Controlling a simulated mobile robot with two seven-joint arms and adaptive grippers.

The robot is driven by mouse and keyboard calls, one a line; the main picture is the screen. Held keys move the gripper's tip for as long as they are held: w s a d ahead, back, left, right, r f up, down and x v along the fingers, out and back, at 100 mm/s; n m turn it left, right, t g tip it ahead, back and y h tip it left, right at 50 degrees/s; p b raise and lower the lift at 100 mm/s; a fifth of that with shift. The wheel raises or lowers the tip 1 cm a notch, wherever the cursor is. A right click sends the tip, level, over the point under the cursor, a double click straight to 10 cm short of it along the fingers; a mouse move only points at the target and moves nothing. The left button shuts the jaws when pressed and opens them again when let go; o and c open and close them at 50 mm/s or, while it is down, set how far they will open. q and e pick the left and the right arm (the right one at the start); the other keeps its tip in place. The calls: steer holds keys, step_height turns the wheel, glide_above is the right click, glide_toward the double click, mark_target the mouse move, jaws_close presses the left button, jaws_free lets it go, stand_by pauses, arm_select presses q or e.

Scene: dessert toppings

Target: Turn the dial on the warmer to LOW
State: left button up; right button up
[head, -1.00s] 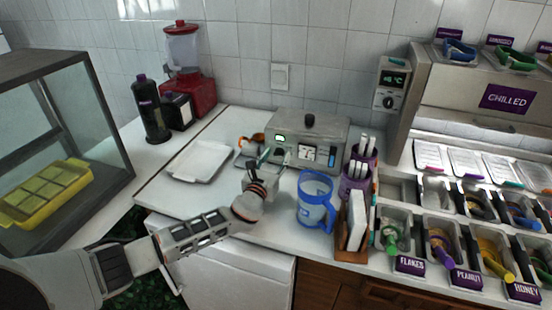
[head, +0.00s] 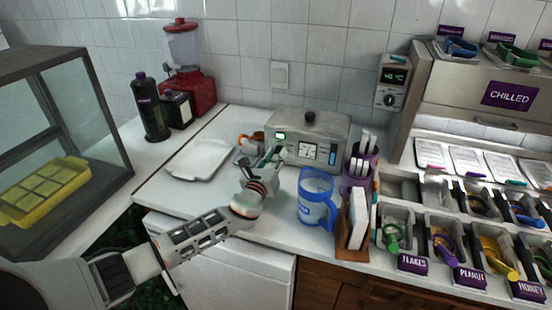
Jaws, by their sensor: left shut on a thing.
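The warmer (head: 322,131) is a silver box with a dark lid knob, standing against the tiled wall at the back of the counter. Its front has a small green-lit display (head: 281,136), a white gauge (head: 306,151) and a blue-and-white element at the right. My left gripper (head: 274,156) is at the left part of the warmer's front, shut on the dial, which its fingers mostly hide. The dial's setting cannot be read. My right gripper is not in view.
A blue pitcher (head: 316,200) stands close right of my left arm. A white tray (head: 199,159) lies to the left, an orange-handled item (head: 249,140) beside the warmer. A purple cutlery holder (head: 359,170) and napkin holder (head: 352,225) stand right.

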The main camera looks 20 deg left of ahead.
arm_select(q)
steer(key=n+b, duration=0.1)
steer(key=n, duration=0.3)
steer(key=shift+f+n+b, duration=0.15)
steer(key=shift+n+b, duration=0.15)
steer(key=shift+b, duration=0.05)
steer(key=shift+a+n, duration=0.1)
steer(key=shift+n, duration=0.5)
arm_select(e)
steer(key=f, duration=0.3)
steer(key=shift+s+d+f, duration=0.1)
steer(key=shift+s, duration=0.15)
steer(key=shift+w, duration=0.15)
arm_select(q)
steer(key=o, duration=1.1)
